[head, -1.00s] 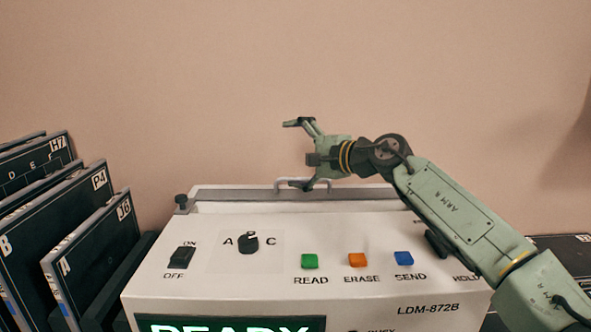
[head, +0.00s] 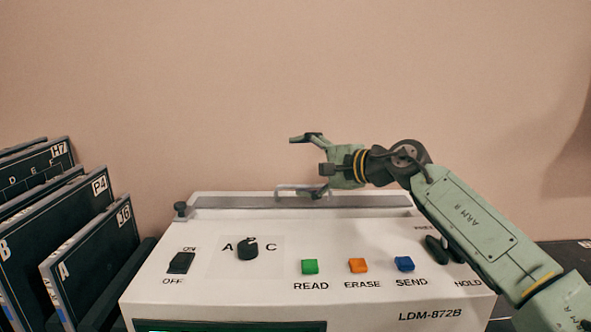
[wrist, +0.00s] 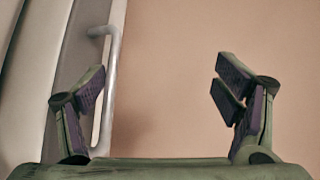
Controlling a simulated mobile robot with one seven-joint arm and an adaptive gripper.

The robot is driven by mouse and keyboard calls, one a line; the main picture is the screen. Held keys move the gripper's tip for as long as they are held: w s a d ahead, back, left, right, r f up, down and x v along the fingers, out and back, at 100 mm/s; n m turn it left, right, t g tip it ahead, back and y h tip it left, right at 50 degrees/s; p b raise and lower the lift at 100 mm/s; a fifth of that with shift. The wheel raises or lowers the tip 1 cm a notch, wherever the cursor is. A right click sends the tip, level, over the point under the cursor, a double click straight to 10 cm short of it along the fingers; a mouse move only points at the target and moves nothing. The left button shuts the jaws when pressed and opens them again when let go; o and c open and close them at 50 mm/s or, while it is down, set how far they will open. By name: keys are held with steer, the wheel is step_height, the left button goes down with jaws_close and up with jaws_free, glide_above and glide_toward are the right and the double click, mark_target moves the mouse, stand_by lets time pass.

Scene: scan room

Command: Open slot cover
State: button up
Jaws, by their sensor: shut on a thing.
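The slot cover (head: 240,203) is a long grey strip along the top rear of the white machine (head: 225,290). A thin metal handle (head: 284,187) stands on the cover; it also shows in the wrist view (wrist: 114,60). My gripper (head: 312,165) is at this handle, its lower finger beside it and its upper finger above. In the wrist view my gripper (wrist: 160,90) has its fingers spread far apart, with the handle between them, close along the left finger. The handle's lower end is partly hidden.
Several dark panels (head: 75,240) stand in a rack left of the machine. A black switch (head: 181,263), a knob (head: 247,249) and green (head: 310,267), orange (head: 358,266) and blue (head: 404,264) buttons sit in front of the cover. The wall behind is bare.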

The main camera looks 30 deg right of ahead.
steer(key=shift+s+d+r, duration=0.35)
steer(key=shift+s+r, duration=0.2)
steer(key=shift+r, duration=0.05)
steer(key=shift+s+d+r, duration=0.3)
steer(key=shift+s+r, duration=0.25)
steer(key=shift+b+v, duration=0.4)
steer(key=shift+v, duration=0.65)
steer(key=c, duration=1.1)
steer(key=shift+o, duration=0.2)
steer(key=shift+s+a+f+b+v, duration=0.15)
steer(key=shift+b+v, duration=0.1)
steer(key=shift+v, duration=0.6)
steer(key=shift+a+f+b+v, duration=0.1)
steer(key=shift+f+b+v, duration=0.1)
steer(key=shift+v, duration=0.65)
steer(key=shift+s+a+f+b+v, duration=0.1)
steer(key=shift+b+v, duration=0.15)
steer(key=shift+v, duration=0.55)
